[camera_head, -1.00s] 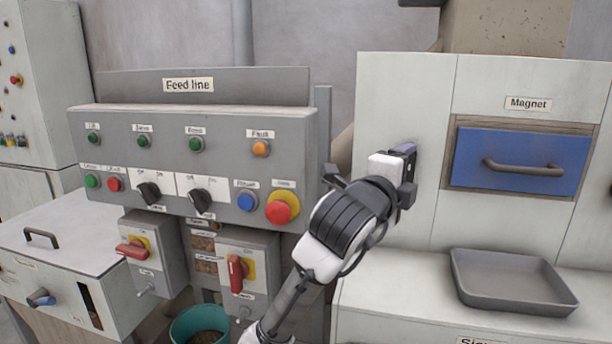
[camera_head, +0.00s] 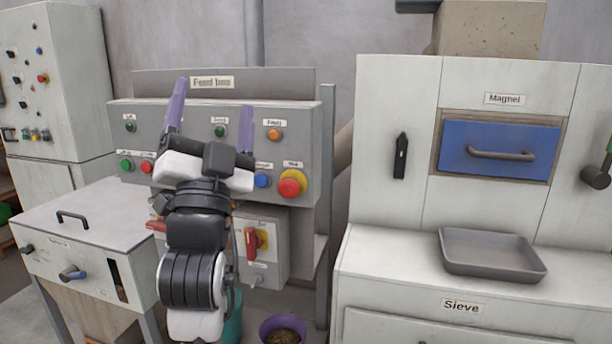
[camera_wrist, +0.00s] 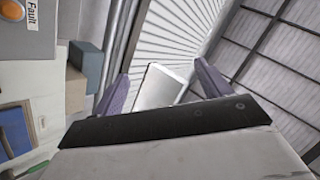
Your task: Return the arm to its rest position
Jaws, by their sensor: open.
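My gripper (camera_head: 208,118) is raised in front of the grey feed line panel (camera_head: 258,112) in the head view. Its two purple fingers point up and stand wide apart, with nothing between them. My arm below it hides part of the panel, including the selector knobs. In the wrist view my gripper (camera_wrist: 160,88) shows both fingers apart, with the roof and a pale box-like shape behind them. I cannot tell from these views whether the gripper touches the panel.
Right of the panel stands a pale cabinet with a black handle (camera_head: 400,156), a blue magnet drawer (camera_head: 498,168) and a grey tray (camera_head: 490,270). A purple bucket (camera_head: 283,322) stands on the floor. A white bench box (camera_head: 85,222) is at left.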

